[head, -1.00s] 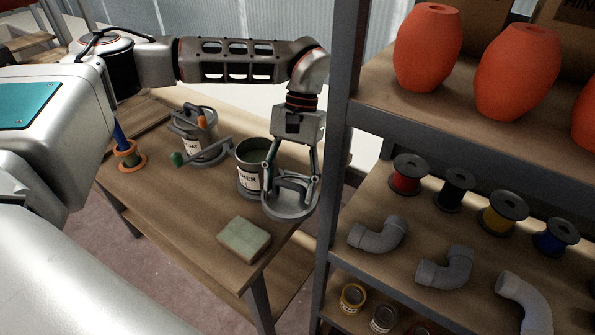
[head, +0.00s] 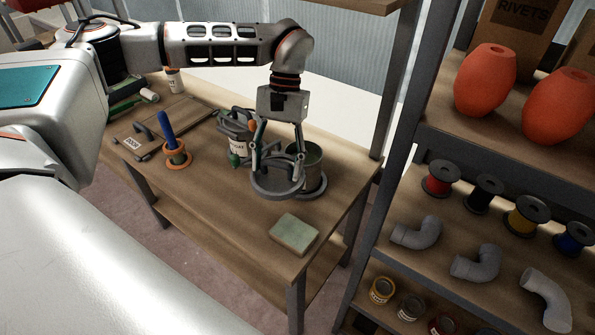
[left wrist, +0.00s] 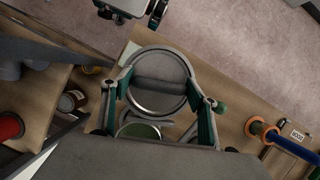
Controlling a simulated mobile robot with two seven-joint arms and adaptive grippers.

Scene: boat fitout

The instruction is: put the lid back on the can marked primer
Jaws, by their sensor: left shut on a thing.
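My left gripper (head: 278,160) is shut on the handle of a round grey lid (head: 268,191). In the left wrist view the gripper (left wrist: 162,88) has its fingers on either side of the lid (left wrist: 158,66), at its bar handle. The open grey can (head: 313,162) stands right behind the lid on the bench; the lid and gripper hide part of it and its label. Its open mouth with a greenish inside (left wrist: 138,131) shows below the lid in the left wrist view. The lid is beside the can, not over its mouth.
A green sponge-like block (head: 293,235) lies in front. An orange ring holder (head: 176,155) with a blue rod and a board (head: 185,118) are further left. A shelf post (head: 395,165) rises right.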

